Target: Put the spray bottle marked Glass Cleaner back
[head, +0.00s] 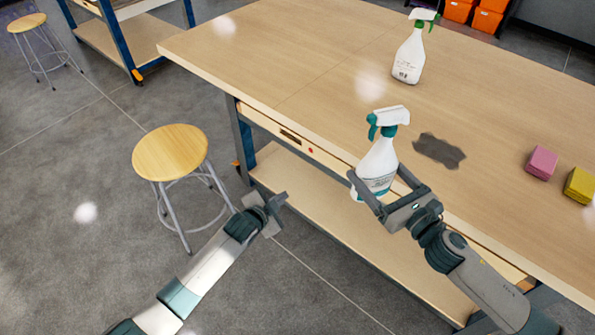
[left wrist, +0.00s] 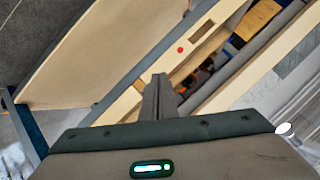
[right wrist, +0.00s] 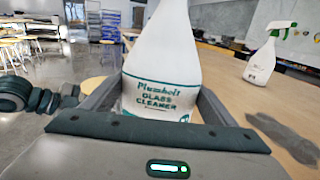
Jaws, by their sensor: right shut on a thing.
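The spray bottle marked Glass Cleaner (head: 378,162) is white with a teal and white trigger head. It is upright in my right gripper (head: 374,181), whose fingers are shut on its lower body, at the workbench's front edge. In the right wrist view its label (right wrist: 163,98) reads "Plumbolt Glass Cleaner"; its top is out of the picture. My left gripper (head: 273,205) is empty and its fingers are together, low in front of the bench. In the left wrist view the fingers (left wrist: 158,92) meet in the middle.
A second white spray bottle with a green trigger (head: 409,58) stands farther back on the wooden workbench (head: 300,60). A dark stain (head: 439,150), a pink sponge (head: 541,162) and a yellow sponge (head: 580,185) are on the right. A stool (head: 170,152) stands on the floor at left.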

